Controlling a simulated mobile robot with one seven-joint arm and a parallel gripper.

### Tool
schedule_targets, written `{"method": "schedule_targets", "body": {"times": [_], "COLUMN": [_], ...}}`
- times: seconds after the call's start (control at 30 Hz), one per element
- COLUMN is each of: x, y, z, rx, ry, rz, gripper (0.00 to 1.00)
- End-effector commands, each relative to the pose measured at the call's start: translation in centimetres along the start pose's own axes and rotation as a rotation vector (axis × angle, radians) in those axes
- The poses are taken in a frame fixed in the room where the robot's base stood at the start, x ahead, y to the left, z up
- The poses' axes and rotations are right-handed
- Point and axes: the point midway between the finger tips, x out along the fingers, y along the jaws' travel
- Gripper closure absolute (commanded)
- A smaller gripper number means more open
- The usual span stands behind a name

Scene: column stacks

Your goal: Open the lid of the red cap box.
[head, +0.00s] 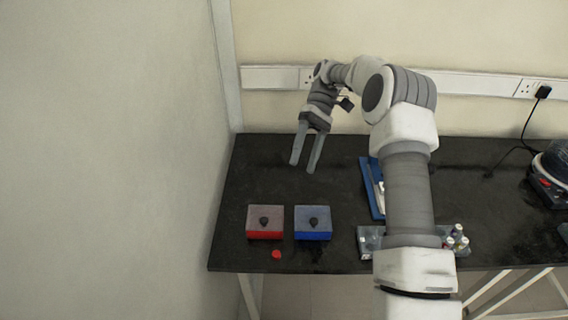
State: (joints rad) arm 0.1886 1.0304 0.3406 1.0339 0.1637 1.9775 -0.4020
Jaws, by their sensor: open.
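The red cap box (265,222) stands near the front left of the black table, with a red body, a greyish lid and a dark knob on top. Its lid is on. A blue box (313,223) of the same form, also lidded, stands just to its right. A small red cap (276,254) lies in front of the red box. My gripper (304,168) is open and empty, fingers pointing down, above and behind the two boxes. It touches neither box.
A blue tray (365,190) lies right of the boxes, partly hidden by my arm. A rack with several small vials (458,238) stands at the front. An apparatus (551,176) sits at the right edge. A wall rises at the left. The table (258,165) is clear behind the boxes.

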Motion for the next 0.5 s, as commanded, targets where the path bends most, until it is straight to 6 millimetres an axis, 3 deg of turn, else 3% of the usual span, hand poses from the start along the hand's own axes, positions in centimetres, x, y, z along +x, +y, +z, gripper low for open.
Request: {"method": "schedule_targets", "body": {"times": [0.2, 0.5], "x": [-0.9, -1.0], "y": [0.5, 0.6], "z": [2.0, 2.3], "rx": [0.000, 0.000], "ry": [-0.001, 0.000], "rz": [0.000, 0.000], "gripper": [0.41, 0.41]}}
